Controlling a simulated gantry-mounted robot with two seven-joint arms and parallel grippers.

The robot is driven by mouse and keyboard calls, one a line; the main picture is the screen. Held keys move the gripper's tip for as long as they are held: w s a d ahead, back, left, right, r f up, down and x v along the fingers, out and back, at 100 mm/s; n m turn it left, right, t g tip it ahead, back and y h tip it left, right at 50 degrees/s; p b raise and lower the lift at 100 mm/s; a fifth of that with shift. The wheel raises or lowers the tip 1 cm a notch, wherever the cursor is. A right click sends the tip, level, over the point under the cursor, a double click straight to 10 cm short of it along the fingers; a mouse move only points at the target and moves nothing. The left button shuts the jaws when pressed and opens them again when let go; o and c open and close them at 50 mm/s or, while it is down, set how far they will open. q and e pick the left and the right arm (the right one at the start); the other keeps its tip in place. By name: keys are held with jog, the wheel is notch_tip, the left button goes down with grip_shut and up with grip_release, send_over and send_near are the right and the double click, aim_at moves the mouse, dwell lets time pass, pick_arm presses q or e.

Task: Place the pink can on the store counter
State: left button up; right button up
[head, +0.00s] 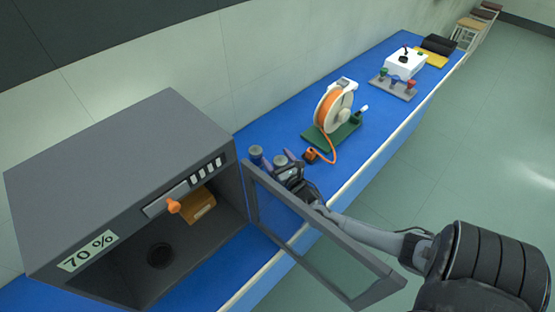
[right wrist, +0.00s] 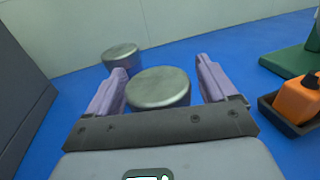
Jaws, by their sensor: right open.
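Two cans with grey metal lids stand upright on the blue counter (head: 377,75). No pink side is clearly visible on either, so I cannot tell which is the pink can. The nearer can (right wrist: 158,88) sits between the fingers of my right gripper (right wrist: 160,68), which is open. The farther can (right wrist: 121,57) stands just beyond the left finger. In the head view my right gripper (head: 280,164) is beside the open door of the grey cabinet, partly covering the nearer can; the farther can (head: 256,153) shows to its left. My left gripper is out of view.
The grey cabinet (head: 120,145) reads 70 %, and its framed glass door (head: 380,288) swings out close to my right arm. An orange cable reel (head: 328,107) stands behind. An orange block in a dark tray (right wrist: 296,100) lies right of my gripper.

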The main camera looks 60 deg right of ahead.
jog(key=shift+r, duration=0.15)
jog(key=p+v, duration=0.1)
jog(key=v, duration=1.1)
jog(key=shift+a, duration=0.1)
